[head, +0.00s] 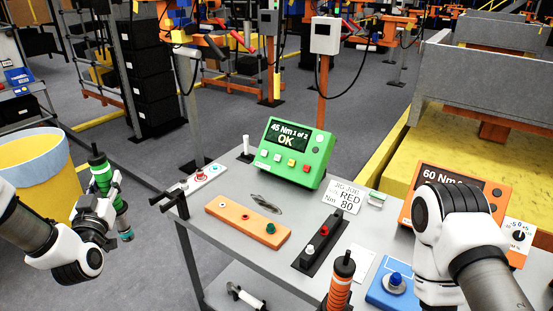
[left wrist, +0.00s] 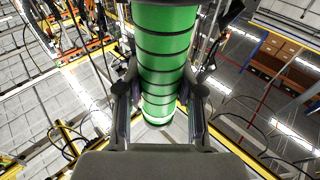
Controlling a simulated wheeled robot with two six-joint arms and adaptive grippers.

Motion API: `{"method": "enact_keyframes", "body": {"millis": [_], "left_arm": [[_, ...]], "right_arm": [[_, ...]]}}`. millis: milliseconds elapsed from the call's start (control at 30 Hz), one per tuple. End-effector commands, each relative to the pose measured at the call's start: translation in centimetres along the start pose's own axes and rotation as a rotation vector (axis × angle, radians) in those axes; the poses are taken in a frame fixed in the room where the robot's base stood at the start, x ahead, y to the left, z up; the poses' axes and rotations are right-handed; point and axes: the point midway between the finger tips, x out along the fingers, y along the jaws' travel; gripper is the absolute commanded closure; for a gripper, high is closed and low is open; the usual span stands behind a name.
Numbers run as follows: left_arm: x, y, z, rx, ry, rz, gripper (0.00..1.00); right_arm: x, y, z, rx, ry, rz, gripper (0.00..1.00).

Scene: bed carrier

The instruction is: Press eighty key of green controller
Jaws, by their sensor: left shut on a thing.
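The green controller (head: 297,152) stands tilted back at the table's far side. Its dark display (head: 287,135) reads "45 Nm 1 of 2 OK". Below it is a row of small square keys (head: 284,159); their labels are too small to read. My left gripper (head: 108,205) is shut on a green cylindrical tool (head: 102,178), held upright left of the table, well apart from the controller. The left wrist view shows the green tool (left wrist: 165,50) between both fingers. My right arm is at the right, in front of the orange controller; its gripper fingers are hidden.
The grey table (head: 225,260) carries an orange button panel (head: 240,222), a black button strip (head: 318,243), a card reading "RED 80" (head: 342,197), a blue button box (head: 388,290) and the orange controller (head: 497,200) reading "60 Nm". An orange-black tool (head: 340,280) stands in front.

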Motion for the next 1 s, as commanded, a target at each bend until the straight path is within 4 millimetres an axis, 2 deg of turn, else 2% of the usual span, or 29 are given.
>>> {"method": "enact_keyframes", "body": {"millis": [733,867,1000], "left_arm": [[0.1,0.1,-0.1,0.001,0.004,0.001,1.0],[0.0,1.0,1.0,0.01,0.0,0.006,1.0],[-0.5,3.4,3.8,0.025,-0.008,0.02,1.0]], "right_arm": [[0.0,0.0,0.0,0.0,0.0,0.0,1.0],[0.0,0.0,0.0,0.0,0.0,0.0,1.0],[0.0,0.0,0.0,0.0,0.0,0.0,1.0]]}}
